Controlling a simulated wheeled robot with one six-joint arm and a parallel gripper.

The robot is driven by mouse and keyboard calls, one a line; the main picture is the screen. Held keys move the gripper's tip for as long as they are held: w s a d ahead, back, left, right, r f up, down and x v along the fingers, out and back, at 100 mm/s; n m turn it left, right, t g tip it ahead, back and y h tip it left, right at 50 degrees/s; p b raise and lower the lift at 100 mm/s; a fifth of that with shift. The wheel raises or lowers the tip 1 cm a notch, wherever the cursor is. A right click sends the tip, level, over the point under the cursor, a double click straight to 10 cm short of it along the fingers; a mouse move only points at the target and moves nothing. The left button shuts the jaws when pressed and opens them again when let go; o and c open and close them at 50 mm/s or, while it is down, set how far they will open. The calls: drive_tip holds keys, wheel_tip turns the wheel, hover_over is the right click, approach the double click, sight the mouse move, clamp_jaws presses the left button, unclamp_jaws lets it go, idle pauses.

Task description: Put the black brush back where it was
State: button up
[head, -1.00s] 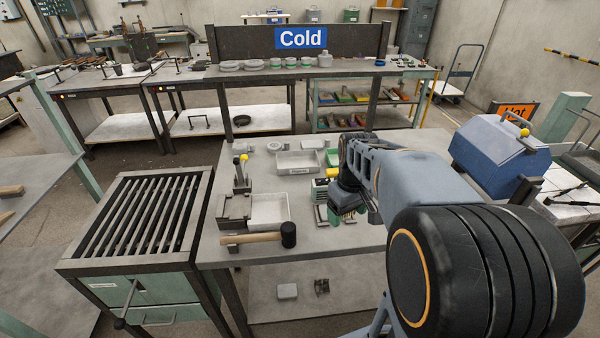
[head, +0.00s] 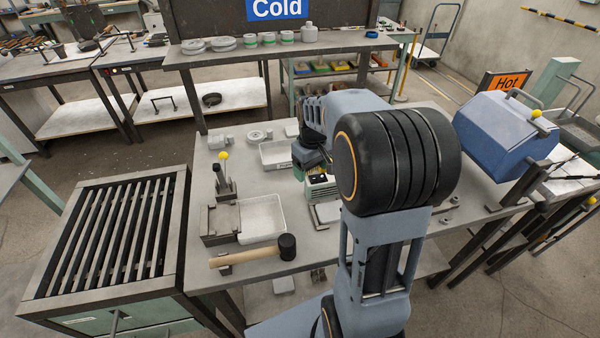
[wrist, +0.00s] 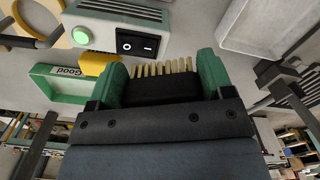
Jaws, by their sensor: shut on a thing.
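In the wrist view the black brush (wrist: 160,91) with pale bristles sits between the two green fingers of my gripper (wrist: 162,64). The fingers are shut on its sides and the bristles point away from my wrist. In the head view my gripper (head: 308,157) is over the workbench, behind a grey box (head: 320,188). My arm hides much of that area, and I cannot make out the brush there. The grey box (wrist: 120,22), with a green button and black switch, is close ahead in the wrist view.
A green tray marked Good (wrist: 58,84) and a pale tray (wrist: 262,28) show in the wrist view. On the workbench stand a white tray (head: 262,218), a mallet (head: 250,255) and a yellow-knobbed lever (head: 224,172). A blue case (head: 505,135) is at right.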

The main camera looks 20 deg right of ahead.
drive_tip(key=w+f, duration=0.6)
drive_tip(key=w, duration=0.1)
drive_tip(key=shift+w+d+f+p, duration=0.1)
drive_tip(key=shift+d+f+p, duration=0.2)
drive_tip(key=shift+p, duration=0.1)
drive_tip(key=shift+w+f, duration=0.25)
drive_tip(key=shift+f, duration=1.6)
drive_tip(key=shift+f, duration=0.1)
drive_tip(key=shift+f, duration=0.15)
drive_tip(key=o, duration=0.6)
